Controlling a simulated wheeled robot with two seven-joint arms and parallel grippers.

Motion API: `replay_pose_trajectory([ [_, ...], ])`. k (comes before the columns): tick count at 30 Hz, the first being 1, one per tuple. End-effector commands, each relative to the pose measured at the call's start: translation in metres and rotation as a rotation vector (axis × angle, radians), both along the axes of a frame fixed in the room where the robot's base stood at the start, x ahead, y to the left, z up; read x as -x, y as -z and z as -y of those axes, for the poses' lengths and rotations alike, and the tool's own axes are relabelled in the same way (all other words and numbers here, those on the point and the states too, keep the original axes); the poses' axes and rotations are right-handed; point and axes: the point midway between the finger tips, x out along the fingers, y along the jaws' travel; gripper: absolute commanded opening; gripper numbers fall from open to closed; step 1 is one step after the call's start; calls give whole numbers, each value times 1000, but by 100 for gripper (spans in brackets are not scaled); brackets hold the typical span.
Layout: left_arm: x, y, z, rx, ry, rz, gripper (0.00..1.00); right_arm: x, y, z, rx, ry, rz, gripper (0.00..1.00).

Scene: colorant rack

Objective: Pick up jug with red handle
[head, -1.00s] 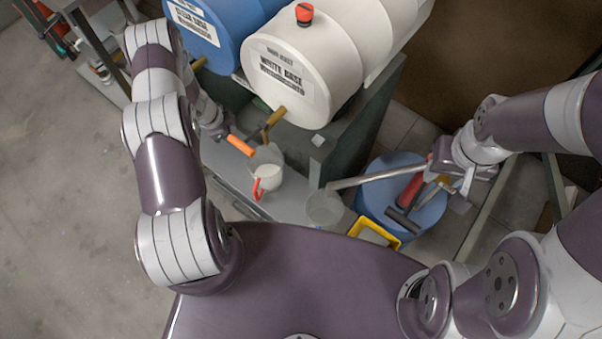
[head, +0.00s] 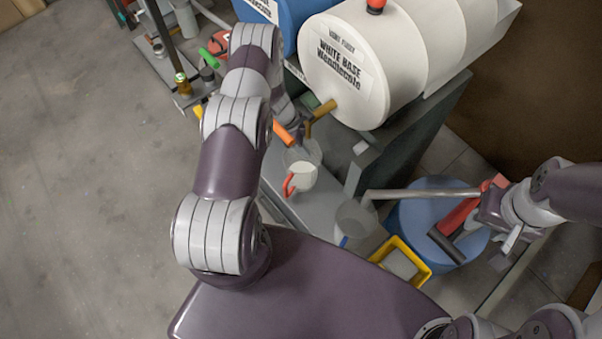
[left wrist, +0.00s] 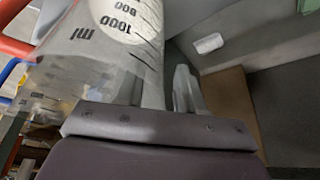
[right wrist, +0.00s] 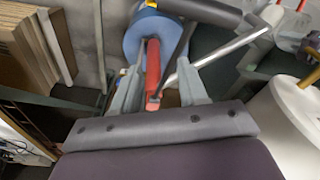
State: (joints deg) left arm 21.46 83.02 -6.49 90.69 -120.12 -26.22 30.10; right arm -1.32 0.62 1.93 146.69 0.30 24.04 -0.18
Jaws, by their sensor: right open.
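The jug with a red handle (head: 306,177) is a clear jug with white contents, standing on the grey ledge below the white drum in the head view. Its red handle faces lower left. In the left wrist view a clear graduated jug (left wrist: 120,30) with white inside looms close, with a red handle at the far left. My left gripper (left wrist: 159,72) is open beside it; one finger shows through or against its clear wall.
Another clear jug (head: 355,217) with a blue handle stands lower right. The white drum (head: 345,70) and its tap are above the jugs. A blue drum (head: 410,225), yellow frame (head: 424,277) and long metal rod (head: 420,193) lie right. Open floor is left.

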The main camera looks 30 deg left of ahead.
Motion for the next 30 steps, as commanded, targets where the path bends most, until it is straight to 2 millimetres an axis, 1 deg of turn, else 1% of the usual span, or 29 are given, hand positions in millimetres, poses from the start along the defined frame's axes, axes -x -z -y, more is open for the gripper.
replay_pose_trajectory([
  [3,0,-3,0,0,0,1,38,0,-3,0,0,0,1,43],
  [4,0,-3,0,0,0,1,31,0,-3,0,0,0,1,43],
  [5,0,-3,0,0,0,1,22,0,-3,0,0,0,1,43],
  [6,0,-3,0,0,0,1,9,0,-3,0,0,0,1,43],
  [7,0,-3,0,0,0,1,0,0,-3,0,0,0,1,43],
  [30,0,-2,-1,-1,0,1,0,0,-2,0,0,0,1,43],
])
